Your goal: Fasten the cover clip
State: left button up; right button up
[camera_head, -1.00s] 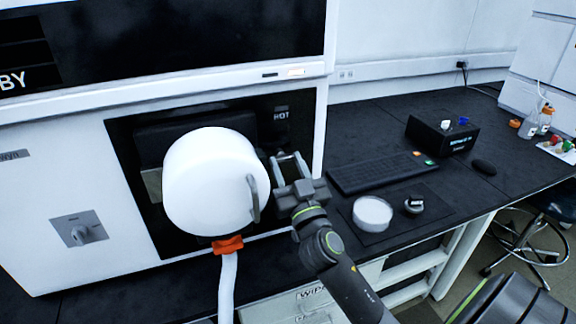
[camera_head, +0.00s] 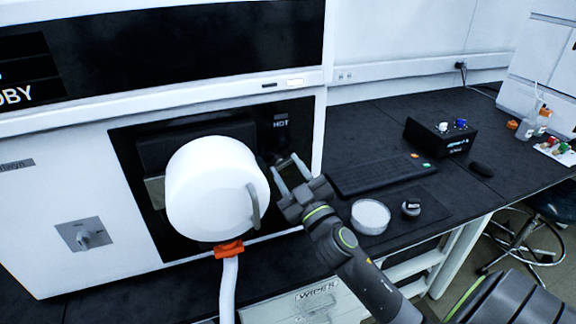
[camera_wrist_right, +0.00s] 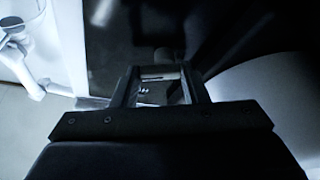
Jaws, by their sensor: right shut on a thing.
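A white drum-shaped cover (camera_head: 212,188) with a grey handle (camera_head: 254,207) sits on the instrument's black front panel. My right gripper (camera_head: 287,165) is just right of the cover, by the panel's HOT label, its fingers pointing at the panel. It is shut on a small dark part that barely shows against the black; I cannot tell whether this is the cover clip. In the right wrist view its fingers (camera_wrist_right: 160,80) face dark surroundings, with a small dark round shape (camera_wrist_right: 165,56) just beyond. The clip is not clearly seen. My left gripper is out of view.
An orange clamp (camera_head: 229,249) and white hose (camera_head: 229,288) hang below the cover. A grey knob (camera_head: 88,238) is on the instrument at left. On the black bench stand a keyboard (camera_head: 382,174), a white round dish (camera_head: 370,216), a small dark knob-like piece (camera_head: 411,208) and a black box (camera_head: 442,135).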

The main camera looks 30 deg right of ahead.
jog(key=n+y+p, duration=0.1)
jog(key=n+p, duration=0.1)
jog(key=r+n+g+y+p, duration=0.1)
jog(key=n+p, duration=0.2)
jog(key=shift+n+p, duration=0.3)
jog(key=n+y+p, duration=0.1)
jog(key=n+p, duration=0.1)
jog(key=shift+p, duration=0.35)
jog(key=n+g+p, duration=0.1)
jog(key=n+p, duration=0.1)
jog(key=p, duration=0.1)
jog(key=n+g+p, duration=0.1)
jog(key=n+p, duration=0.1)
jog(key=p, duration=0.2)
jog(key=n+y+p, duration=0.1)
jog(key=n+p, duration=0.1)
jog(key=p, duration=0.2)
jog(key=shift+r+g, duration=0.25)
jog(key=shift+g, duration=0.15)
jog(key=shift+f+n+p, duration=0.1)
jog(key=shift+n+p, duration=0.5)
jog(key=shift+p, duration=0.55)
jog(key=shift+f, duration=0.1)
jog(key=o, duration=1)
jog(key=shift+a, duration=0.1)
